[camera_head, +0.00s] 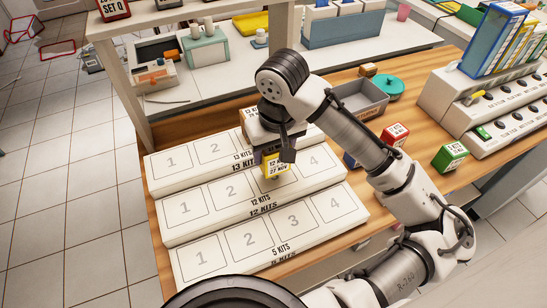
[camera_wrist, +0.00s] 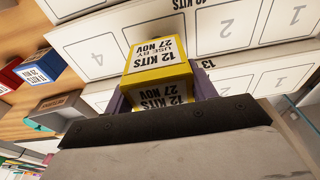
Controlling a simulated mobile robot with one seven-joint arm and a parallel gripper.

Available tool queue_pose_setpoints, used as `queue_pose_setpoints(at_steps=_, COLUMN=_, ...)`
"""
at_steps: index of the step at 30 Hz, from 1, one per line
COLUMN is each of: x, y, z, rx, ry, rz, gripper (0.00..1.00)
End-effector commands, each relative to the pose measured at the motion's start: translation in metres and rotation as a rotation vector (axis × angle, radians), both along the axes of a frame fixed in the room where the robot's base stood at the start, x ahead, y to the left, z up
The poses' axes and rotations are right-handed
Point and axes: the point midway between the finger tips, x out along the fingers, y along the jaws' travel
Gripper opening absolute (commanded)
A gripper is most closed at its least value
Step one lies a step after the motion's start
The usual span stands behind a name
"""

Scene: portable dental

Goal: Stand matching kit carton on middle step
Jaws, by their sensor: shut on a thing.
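My gripper (camera_head: 277,155) is shut on a yellow carton marked "12 KITS, USE BY 27 NOV" (camera_head: 276,167). In the wrist view the carton (camera_wrist: 158,78) sits between the fingers, its label readable. A white stepped stand has three steps with numbered outlines. The middle step (camera_head: 222,210) is marked "12 KITS", the top step (camera_head: 180,181) "13 KITS" and the lowest step (camera_head: 215,277) "5 KITS". The carton is over the stand near the middle step's third place, whose number is hidden. I cannot tell whether it touches the step.
A red carton (camera_head: 395,134), a green carton (camera_head: 451,157) and a partly hidden blue carton (camera_head: 350,160) stand on the wooden table to the right. A grey tray (camera_head: 366,100) and a teal round item (camera_head: 388,86) lie behind. The middle step's left places are clear.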

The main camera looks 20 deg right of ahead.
Motion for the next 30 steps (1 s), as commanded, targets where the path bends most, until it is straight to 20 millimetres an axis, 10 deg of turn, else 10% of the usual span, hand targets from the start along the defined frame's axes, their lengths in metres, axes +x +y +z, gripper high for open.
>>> queue_pose_setpoints(at_steps=19, x=0.0, y=0.0, z=-0.038, rx=0.001, ry=0.0, rz=0.0, gripper=0.33)
queue_pose_setpoints(at_steps=20, x=0.0, y=0.0, z=-0.036, rx=0.001, ry=0.0, rz=0.0, gripper=0.6)
queue_pose_setpoints(at_steps=24, x=0.0, y=0.0, z=-0.036, rx=0.001, ry=0.001, rz=0.0, gripper=0.78)
queue_pose_setpoints(at_steps=30, x=0.0, y=0.0, z=-0.036, rx=0.0, ry=0.001, rz=0.0, gripper=0.78)
